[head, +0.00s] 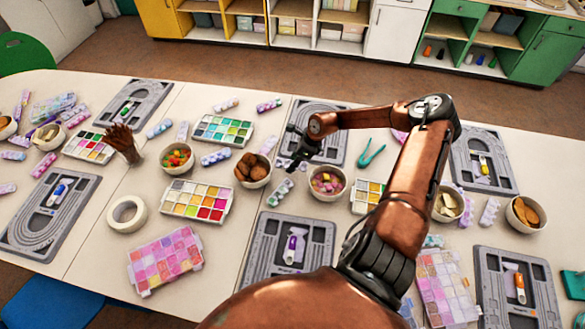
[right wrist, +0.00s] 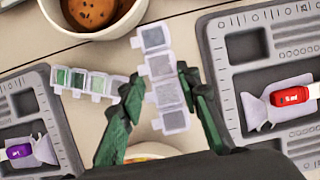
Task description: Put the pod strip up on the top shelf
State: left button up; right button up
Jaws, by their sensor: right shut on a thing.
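My right gripper (head: 292,160) reaches over the middle of the table in the head view. In the right wrist view its two green-black fingers (right wrist: 163,90) are shut on a pod strip (right wrist: 155,40) with pale, clear-grey pods. The strip stands out past the fingers on both ends, held above the table. A second pod strip (right wrist: 90,82) with green pods lies on the table beside the left finger. It also shows in the head view (head: 281,191). Shelf units stand at the back, a green one (head: 450,28) among them; which top shelf is meant I cannot tell.
A bowl of cookies (head: 252,170) and a bowl of colored beads (head: 327,182) flank the gripper. Grey bead boards (head: 318,118), palettes (head: 197,200) and more strips crowd the table. A brown hand-shaped object (head: 122,142) stands at left. Open floor (head: 290,68) lies before the shelves.

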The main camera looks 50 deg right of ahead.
notch_tip(320, 180, down, 4)
jog(key=shift+d+r, duration=0.1)
jog(key=shift+r, duration=0.25)
jog(key=o, duration=0.9)
